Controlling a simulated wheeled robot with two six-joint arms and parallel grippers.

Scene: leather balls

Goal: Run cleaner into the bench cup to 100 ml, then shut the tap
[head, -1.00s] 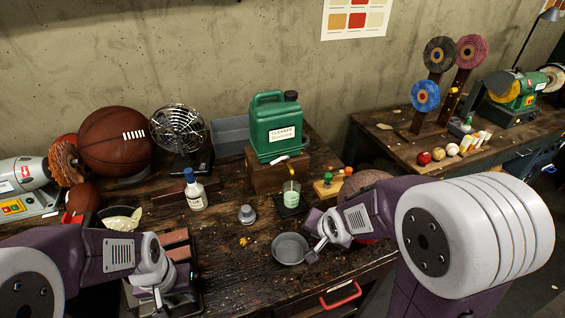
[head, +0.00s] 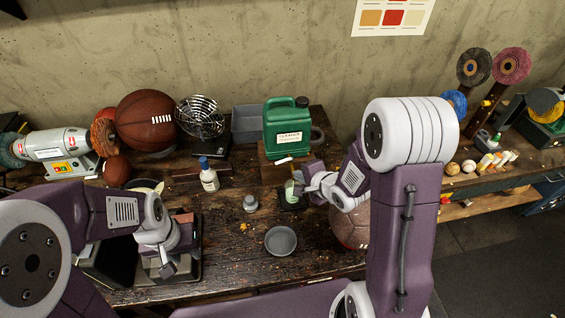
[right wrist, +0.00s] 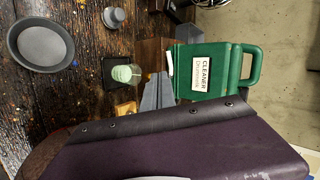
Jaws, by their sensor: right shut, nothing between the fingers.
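The green cleaner jug (head: 287,128) stands on a wooden block (head: 272,170). Its white tap handle shows in head view (head: 284,160) and right wrist view (right wrist: 169,62). The bench cup with pale green liquid (right wrist: 125,72) stands on a dark square pad (right wrist: 108,73) below the tap; in head view it (head: 290,188) is partly hidden by my right gripper. I cannot read its level or tell whether liquid is running. My right gripper (head: 302,180) is shut and empty, close beside the cup and tap. My left gripper (head: 165,268) is over the bench's left front; its fingers are unclear.
A grey dish (head: 280,241) and a small grey weight (head: 250,203) stand in front of the cup. A white bottle with a blue cap (head: 208,178) stands to the left. A brown ball (head: 350,228) sits close under my right arm. Bare bench lies around the dish.

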